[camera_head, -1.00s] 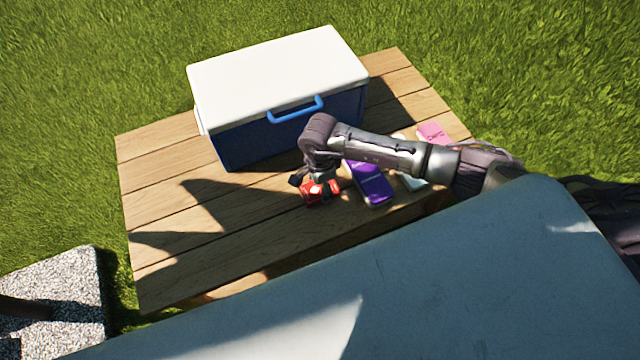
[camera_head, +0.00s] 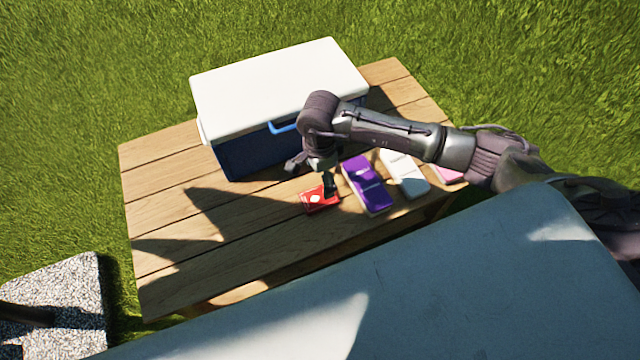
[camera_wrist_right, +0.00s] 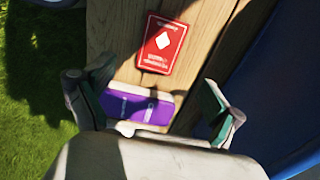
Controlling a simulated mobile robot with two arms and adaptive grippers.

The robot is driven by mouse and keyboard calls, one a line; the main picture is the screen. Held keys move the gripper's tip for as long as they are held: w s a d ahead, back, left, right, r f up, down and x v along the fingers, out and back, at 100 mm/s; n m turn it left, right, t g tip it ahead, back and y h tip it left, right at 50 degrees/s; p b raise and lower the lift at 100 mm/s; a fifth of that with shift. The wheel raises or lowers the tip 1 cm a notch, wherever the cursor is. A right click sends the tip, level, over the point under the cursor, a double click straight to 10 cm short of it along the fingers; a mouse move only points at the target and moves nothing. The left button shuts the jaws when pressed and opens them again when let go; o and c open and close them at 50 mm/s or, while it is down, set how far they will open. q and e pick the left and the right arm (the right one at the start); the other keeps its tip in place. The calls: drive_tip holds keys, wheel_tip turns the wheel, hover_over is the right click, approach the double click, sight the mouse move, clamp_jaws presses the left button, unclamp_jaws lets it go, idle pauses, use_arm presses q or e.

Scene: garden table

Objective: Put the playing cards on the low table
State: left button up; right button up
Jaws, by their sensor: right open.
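The playing cards (camera_head: 318,200), a red pack with a white diamond, lie flat on the low wooden table (camera_head: 175,170). In the right wrist view the red pack (camera_wrist_right: 162,45) lies beyond my fingertips, clear of them. My right gripper (camera_head: 320,180) is just above and behind the pack in the head view. In the right wrist view its fingers (camera_wrist_right: 150,100) are spread wide with nothing between them touching. My left gripper is not in view.
A blue cooler (camera_head: 245,150) with a white lid stands behind the gripper. A purple packet (camera_head: 366,184), a white packet (camera_head: 405,174) and a pink packet (camera_head: 448,175) lie to the right. The table's left part is clear. A grey surface (camera_head: 400,290) fills the foreground.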

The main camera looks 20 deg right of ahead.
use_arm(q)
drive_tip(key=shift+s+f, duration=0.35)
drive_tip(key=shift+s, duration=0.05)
use_arm(e)
drive_tip(key=shift+r, duration=1.45)
